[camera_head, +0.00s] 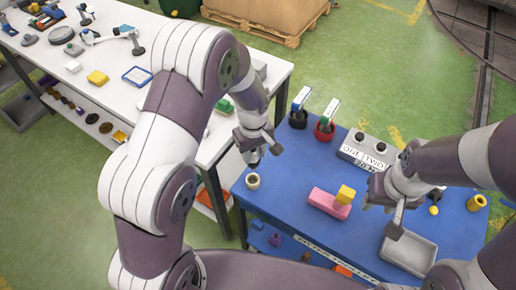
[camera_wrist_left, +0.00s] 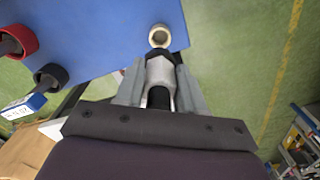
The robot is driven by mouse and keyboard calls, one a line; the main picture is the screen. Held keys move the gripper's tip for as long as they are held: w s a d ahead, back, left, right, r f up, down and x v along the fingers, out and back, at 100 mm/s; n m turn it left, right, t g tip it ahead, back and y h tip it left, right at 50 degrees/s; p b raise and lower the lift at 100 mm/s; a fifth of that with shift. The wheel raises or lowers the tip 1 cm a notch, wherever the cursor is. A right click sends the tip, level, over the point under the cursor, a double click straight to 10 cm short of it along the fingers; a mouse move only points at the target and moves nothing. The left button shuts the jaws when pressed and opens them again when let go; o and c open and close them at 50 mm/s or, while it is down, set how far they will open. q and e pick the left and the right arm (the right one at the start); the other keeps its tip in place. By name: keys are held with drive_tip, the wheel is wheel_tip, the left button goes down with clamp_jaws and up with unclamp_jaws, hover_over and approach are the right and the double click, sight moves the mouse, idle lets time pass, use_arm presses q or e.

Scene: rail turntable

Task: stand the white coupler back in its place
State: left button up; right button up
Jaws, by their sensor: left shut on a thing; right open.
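My left gripper (camera_head: 254,148) is shut on the white coupler (camera_wrist_left: 160,72), a pale cylinder with a dark lower part between the fingers in the left wrist view. In the head view the held piece is mostly hidden by the gripper, above the blue table's left edge. A cream round cup (camera_head: 252,181) with a dark opening stands on the table just below the gripper in the picture. It also shows just beyond the coupler in the left wrist view (camera_wrist_left: 159,36); contact cannot be told. My right gripper (camera_head: 388,212) is open and empty above the table's right part.
The blue table (camera_head: 290,170) bears a black cup (camera_head: 298,120) and a red cup (camera_head: 324,131) with labelled pieces. A grey labelled block (camera_head: 365,152), a pink block (camera_head: 328,204) with a yellow piece (camera_head: 346,194) and a grey tray (camera_head: 408,252) stand further right.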

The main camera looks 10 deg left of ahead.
sight(253, 169)
use_arm(q)
drive_tip(key=shift+w+a+f, duration=0.1)
drive_tip(key=shift+a, duration=0.1)
drive_tip(key=shift+f, duration=0.45)
wheel_tip(253, 169, down, 5)
drive_tip(key=b, duration=0.3)
drive_tip(key=shift+r, duration=0.15)
drive_tip(key=shift+b, duration=0.3)
drive_tip(key=shift+p, duration=0.45)
idle(0.6)
drive_tip(key=shift+f+b, duration=1.4)
drive_tip(key=shift+f, duration=0.85)
drive_tip(key=o, duration=1.2)
